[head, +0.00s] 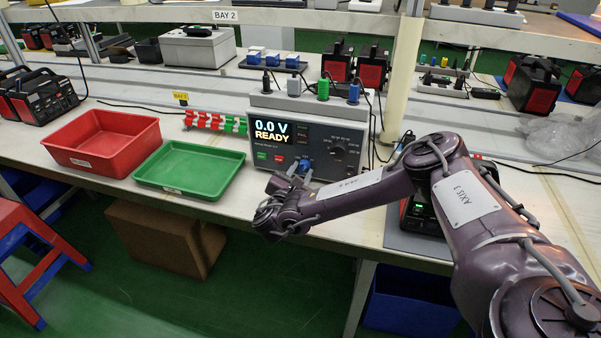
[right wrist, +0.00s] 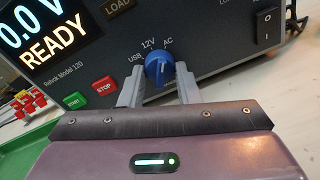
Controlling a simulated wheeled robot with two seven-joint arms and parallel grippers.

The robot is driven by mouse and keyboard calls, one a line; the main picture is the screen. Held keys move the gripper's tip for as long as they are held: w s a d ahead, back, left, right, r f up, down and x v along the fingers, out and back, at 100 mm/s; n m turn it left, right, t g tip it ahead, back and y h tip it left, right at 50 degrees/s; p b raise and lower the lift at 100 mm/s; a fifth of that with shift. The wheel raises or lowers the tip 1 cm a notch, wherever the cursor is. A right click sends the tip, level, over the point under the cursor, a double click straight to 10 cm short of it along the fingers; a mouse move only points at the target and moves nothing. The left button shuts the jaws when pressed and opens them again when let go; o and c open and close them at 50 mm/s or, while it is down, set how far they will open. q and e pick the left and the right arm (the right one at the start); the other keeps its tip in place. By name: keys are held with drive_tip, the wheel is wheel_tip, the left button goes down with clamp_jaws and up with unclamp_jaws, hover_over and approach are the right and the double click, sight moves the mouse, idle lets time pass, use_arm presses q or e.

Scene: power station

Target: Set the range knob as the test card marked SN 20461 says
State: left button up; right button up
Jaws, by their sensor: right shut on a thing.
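The blue range knob (right wrist: 159,71) is on the front of the grey tester (right wrist: 225,57), with the marks USB, 12V and AC around it. A pale line shows on the knob, but I cannot tell surely which mark it points at. My right gripper (right wrist: 159,82) is shut on the knob, one finger on each side. In the head view the tester (head: 320,118) stands on the bench, with the knob (head: 306,165) at its lower front. Its display reads 0.0 V READY. I see no card readable as SN 20461. My left gripper is not in view.
A red tray (head: 103,140) and a green tray (head: 190,168) stand left of the tester. A green START button (right wrist: 74,101) and a red STOP button (right wrist: 104,88) are left of the knob. A black power switch (right wrist: 266,25) is to the right. My right arm hides part of the bench.

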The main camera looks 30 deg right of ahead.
drive_tip(key=shift+m, duration=1.2)
drive_tip(key=o, duration=1)
drive_tip(key=shift+c, duration=0.2)
